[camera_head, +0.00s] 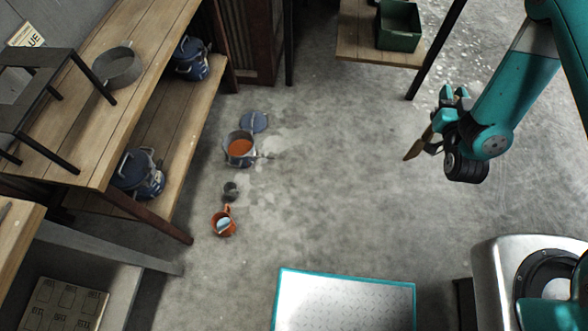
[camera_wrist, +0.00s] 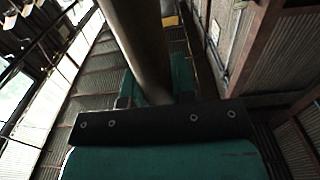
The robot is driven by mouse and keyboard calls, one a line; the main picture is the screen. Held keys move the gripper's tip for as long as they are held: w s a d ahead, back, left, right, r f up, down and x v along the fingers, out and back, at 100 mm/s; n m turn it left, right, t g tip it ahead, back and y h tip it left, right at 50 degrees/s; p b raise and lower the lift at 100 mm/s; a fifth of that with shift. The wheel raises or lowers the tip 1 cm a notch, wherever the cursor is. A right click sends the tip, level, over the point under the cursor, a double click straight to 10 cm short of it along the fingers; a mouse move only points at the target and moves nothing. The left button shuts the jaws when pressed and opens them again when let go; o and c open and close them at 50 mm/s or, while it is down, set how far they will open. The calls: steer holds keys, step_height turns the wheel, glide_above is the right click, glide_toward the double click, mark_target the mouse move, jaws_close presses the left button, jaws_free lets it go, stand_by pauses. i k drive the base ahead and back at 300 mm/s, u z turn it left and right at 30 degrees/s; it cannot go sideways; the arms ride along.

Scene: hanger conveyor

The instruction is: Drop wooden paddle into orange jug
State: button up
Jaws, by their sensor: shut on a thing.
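The wooden paddle (camera_head: 414,149) is held in my gripper (camera_head: 447,114), which hangs in the air at the right of the head view. The paddle's brown end slants down and to the left. In the wrist view the paddle (camera_wrist: 138,40) is a long brown shaft running up from between the jaws. My gripper is shut on it. The orange jug (camera_head: 229,229) stands on the floor left of centre, far left of and apart from my gripper. A pale thing shows in its mouth.
Close behind the jug are a small dark cup (camera_head: 231,190) and a metal pot (camera_head: 230,155) with orange contents. A blue lid (camera_head: 254,122) lies beyond. Wooden shelving (camera_head: 160,125) stands at the left, and a white plate with teal edging (camera_head: 345,300) is in front. The floor between is clear.

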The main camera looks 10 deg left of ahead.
mark_target(225, 219)
steer(key=k, duration=0.25)
steer(key=z, duration=1.1)
steer(key=k, duration=1.05)
steer(key=u, duration=1.25)
steer(key=i, duration=1)
